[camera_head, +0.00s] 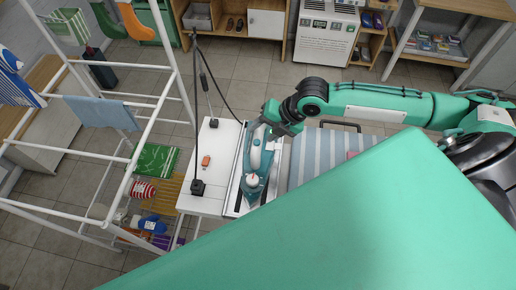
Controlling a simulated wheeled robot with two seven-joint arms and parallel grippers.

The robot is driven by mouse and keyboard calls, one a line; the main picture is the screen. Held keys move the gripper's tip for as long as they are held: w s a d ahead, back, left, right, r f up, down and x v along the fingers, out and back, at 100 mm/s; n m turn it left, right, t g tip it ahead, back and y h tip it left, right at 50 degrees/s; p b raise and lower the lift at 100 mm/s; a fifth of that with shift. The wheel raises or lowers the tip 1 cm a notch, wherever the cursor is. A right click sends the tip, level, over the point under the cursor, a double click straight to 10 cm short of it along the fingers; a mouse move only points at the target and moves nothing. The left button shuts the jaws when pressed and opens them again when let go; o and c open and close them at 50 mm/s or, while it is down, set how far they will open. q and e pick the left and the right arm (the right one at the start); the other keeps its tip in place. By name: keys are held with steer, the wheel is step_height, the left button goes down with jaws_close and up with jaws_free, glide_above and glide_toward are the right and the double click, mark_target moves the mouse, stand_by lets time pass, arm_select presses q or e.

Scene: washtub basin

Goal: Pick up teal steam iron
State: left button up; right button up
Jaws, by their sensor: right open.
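The teal steam iron (253,178) stands on a metal rest at the left end of the ironing board, with a pale handle and a dark cord. My right gripper (268,130) comes in from the right and is open at the far end of the iron, close to its handle. I cannot tell whether the fingers touch it. The iron's near part shows clear of the gripper. My left gripper is not in view.
A white side table (212,165) holds an orange item (206,160) and a cord stand. The striped ironing board (312,160) lies to the right. A white drying rack (134,150) with cloths stands at left. My teal body covers the lower right.

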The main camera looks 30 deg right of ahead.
steer(key=shift+p+x, duration=0.35)
steer(key=shift+x, duration=0.6)
steer(key=shift+w+a+f, duration=0.15)
steer(key=shift+a+f, duration=0.2)
steer(key=shift+f, duration=0.1)
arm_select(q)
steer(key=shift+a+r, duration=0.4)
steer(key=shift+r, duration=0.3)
arm_select(e)
steer(key=shift+c, duration=0.4)
jaws_close()
steer(key=shift+r, duration=0.1)
steer(key=shift+w+r, duration=0.1)
